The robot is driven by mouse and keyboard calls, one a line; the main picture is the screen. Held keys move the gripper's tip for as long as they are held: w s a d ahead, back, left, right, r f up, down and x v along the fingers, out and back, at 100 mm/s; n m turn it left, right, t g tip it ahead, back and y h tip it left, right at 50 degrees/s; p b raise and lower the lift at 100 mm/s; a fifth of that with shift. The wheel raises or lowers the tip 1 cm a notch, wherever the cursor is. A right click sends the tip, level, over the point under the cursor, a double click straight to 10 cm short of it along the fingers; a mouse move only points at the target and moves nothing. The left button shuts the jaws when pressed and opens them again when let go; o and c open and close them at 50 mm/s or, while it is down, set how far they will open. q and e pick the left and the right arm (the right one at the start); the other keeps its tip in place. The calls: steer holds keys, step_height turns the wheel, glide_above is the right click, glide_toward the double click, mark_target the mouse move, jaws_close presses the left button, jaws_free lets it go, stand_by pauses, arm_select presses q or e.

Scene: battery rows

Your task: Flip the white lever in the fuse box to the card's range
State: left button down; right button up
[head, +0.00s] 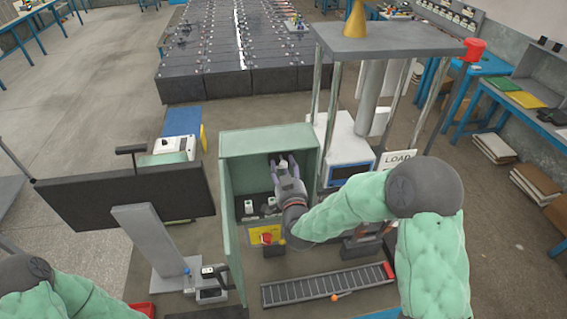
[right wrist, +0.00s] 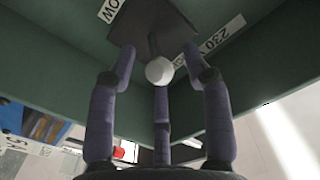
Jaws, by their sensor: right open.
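The green fuse box (head: 268,138) stands open in the middle of the head view. My right gripper (head: 283,161) reaches into its upper part and hides the lever there. In the right wrist view, the white round knob of the lever (right wrist: 160,71) shows on a dark plate (right wrist: 150,27) inside the box. My right gripper (right wrist: 159,56) is open, with its fingers spread around the knob. I cannot tell whether any finger touches it. White labels beside the plate read "230" (right wrist: 215,38) and, partly cut off, "OW" (right wrist: 109,10). My left gripper is not in view; only the left arm's sleeve shows.
A yellow card (head: 257,236) is low at the box front, partly covered. The box's open door (head: 232,240) stands at the left. A dark monitor (head: 125,197) is farther left. A slotted grey rail (head: 325,285) lies in front.

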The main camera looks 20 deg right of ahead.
steer(key=shift+w+d, duration=0.2)
steer(key=shift+w, duration=0.5)
jaws_close()
steer(key=shift+f+b, duration=0.25)
steer(key=shift+b, duration=0.55)
steer(key=shift+w+f+t+h+b, duration=0.1)
steer(key=shift+f+t+h+b, duration=0.9)
steer(key=shift+b, duration=5)
steer(key=shift+w+f+t+y+b, duration=0.2)
steer(key=shift+t+b, duration=1.75)
steer(key=shift+b, duration=4.05)
steer(key=shift+f+t+h+b, duration=0.3)
steer(key=shift+f+t+b, duration=0.8)
steer(key=shift+b, duration=4.9)
steer(key=shift+r+t, duration=0.35)
steer(key=shift+r, duration=0.05)
